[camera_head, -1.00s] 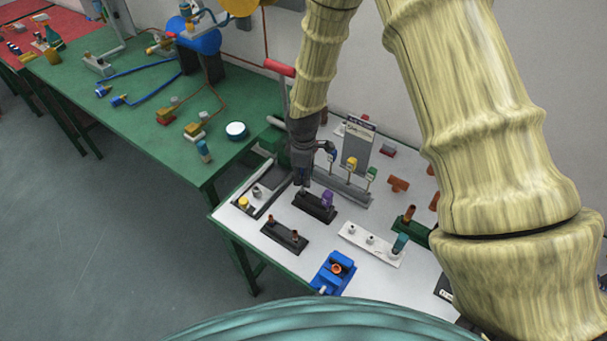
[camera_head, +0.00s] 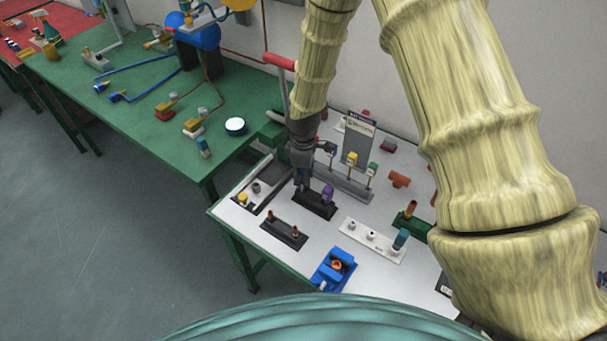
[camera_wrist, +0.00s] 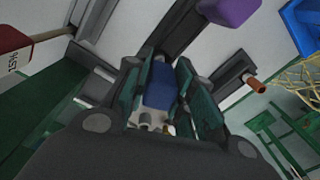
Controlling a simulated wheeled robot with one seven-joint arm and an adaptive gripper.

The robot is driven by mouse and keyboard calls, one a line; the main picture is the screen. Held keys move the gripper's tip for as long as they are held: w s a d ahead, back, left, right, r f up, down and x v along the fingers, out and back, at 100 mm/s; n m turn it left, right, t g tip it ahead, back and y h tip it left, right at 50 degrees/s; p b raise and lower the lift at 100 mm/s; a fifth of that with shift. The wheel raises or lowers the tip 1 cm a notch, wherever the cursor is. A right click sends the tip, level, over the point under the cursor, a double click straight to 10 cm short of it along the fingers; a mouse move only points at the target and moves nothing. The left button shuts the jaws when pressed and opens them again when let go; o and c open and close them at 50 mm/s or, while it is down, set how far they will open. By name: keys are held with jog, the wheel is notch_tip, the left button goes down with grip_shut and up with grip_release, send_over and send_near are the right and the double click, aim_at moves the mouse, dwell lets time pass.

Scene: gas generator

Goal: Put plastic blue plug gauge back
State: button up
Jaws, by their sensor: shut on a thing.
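My gripper (camera_head: 302,180) points down over the left end of a low black holder (camera_head: 318,208). In the wrist view, my gripper (camera_wrist: 165,95) is shut on the blue plug gauge (camera_wrist: 160,82), which sits between the dark green finger pads with a pale metal end towards the camera. A purple plug gauge (camera_head: 328,192) stands at the holder's right end; it also shows in the wrist view (camera_wrist: 228,12). The lower end of the blue gauge is hidden, so I cannot tell whether it touches the holder.
A white holder (camera_head: 372,241) is to the right. A grey rack with upright gauges (camera_head: 345,183) and a sign (camera_head: 360,137) stands close behind my gripper.

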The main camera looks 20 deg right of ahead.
jog(key=shift+f+b, duration=0.5)
jog(key=shift+f, duration=0.5)
jog(key=o, duration=1)
jog(key=shift+c, duration=0.2)
jog(key=shift+r, duration=0.15)
notch_tip(320, 180, up, 12)
jog(key=shift+f, duration=0.1)
